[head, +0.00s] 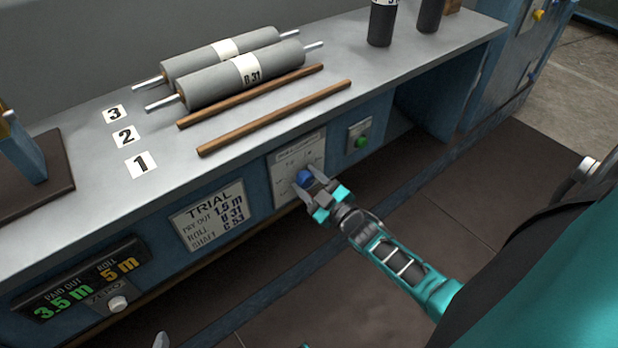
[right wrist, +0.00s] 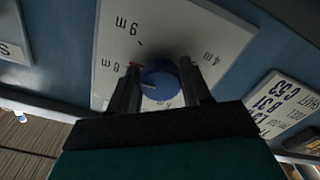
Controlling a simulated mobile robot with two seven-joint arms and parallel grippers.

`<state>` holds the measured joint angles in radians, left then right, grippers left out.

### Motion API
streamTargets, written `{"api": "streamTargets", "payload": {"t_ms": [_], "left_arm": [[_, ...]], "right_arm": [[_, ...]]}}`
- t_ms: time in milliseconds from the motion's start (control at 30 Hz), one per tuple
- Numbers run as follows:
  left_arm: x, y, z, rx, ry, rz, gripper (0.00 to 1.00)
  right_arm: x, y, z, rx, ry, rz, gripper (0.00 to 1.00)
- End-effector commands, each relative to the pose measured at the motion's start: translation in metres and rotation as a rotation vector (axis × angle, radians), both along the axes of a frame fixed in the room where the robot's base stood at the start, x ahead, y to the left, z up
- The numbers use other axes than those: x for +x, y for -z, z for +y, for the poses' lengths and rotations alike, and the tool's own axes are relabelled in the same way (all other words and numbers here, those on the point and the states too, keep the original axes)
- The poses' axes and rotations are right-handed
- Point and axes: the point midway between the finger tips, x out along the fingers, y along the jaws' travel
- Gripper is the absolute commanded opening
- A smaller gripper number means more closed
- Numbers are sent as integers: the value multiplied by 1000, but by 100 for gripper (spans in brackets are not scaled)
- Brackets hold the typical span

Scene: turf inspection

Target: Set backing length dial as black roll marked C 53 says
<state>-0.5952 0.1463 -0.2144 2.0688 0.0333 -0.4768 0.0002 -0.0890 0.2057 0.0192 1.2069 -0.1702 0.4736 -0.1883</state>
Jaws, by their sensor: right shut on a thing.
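The backing length dial is a blue knob (head: 305,178) on a white scale plate (head: 285,189) on the bench front. My right gripper (head: 313,185) is shut on the knob. In the right wrist view the knob (right wrist: 160,82) sits between the fingers, and the plate (right wrist: 172,30) shows 4 m, 6 m and 8 m upside down. A pale mark shows on the knob's left side there; its exact reading is unclear. Two black rolls (head: 383,24) (head: 430,14) stand upright at the back right, cut off by the top edge; the label showing is unreadable. A grey tip at the bottom edge may be my left gripper.
A trial card (head: 208,214) reads pay out 1.5 m, roll B 31, shaft C 53. The display (head: 80,280) reads paid out 3.5 m, roll 5 m, above a zero button (head: 117,303). Grey rolls (head: 240,75) and wooden rods (head: 275,118) lie on the bench. A green button (head: 362,142) is right of the dial.

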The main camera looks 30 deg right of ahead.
Motion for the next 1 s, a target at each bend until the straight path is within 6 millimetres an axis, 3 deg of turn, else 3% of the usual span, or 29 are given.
{"api": "streamTargets", "payload": {"t_ms": [500,1000], "left_arm": [[2,-14,0,-2,0,-6,100],[2,-16,2,8,6,-5,100]], "right_arm": [[1,-1,-2,450,3,34,18],[1,0,0,650,3,51,18]]}}
